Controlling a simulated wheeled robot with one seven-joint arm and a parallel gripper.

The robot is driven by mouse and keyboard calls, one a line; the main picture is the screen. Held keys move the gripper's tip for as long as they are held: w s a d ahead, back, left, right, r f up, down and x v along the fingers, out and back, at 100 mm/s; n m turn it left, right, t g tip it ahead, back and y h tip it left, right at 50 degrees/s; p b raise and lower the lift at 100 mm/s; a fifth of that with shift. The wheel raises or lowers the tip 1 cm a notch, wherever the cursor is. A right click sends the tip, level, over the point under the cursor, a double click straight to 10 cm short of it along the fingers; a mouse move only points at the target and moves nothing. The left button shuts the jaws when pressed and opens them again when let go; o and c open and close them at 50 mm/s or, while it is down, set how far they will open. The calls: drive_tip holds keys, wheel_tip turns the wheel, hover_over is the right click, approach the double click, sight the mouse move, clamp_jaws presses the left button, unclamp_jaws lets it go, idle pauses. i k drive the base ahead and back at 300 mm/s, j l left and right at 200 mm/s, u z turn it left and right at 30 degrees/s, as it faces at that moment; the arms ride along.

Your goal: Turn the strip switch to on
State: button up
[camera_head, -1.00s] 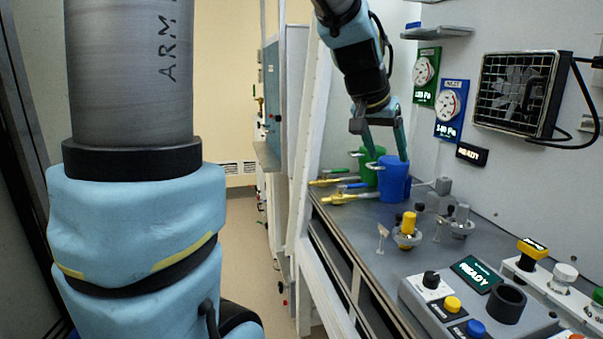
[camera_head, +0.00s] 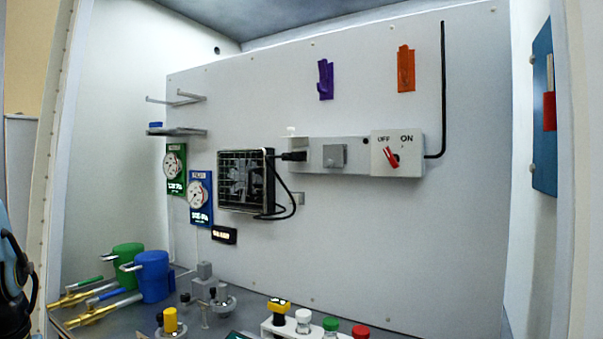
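The strip switch (camera_head: 390,156) is a red rotary handle on the white box at the right end of a power strip (camera_head: 318,148) on the back wall. The labels OFF and ON stand above it, OFF to the left and ON to the right. The handle is tilted, with its upper end leaning left towards OFF. My gripper is out of view; only a piece of my arm shows at the left edge. Nothing touches the switch.
A fan (camera_head: 246,180) hangs left of the strip, its black plug in the strip's left end. Purple (camera_head: 325,80) and orange (camera_head: 405,69) holders are above. The wall under the switch is clear.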

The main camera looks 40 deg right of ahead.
sight(387, 152)
drive_tip(key=z, duration=1.25)
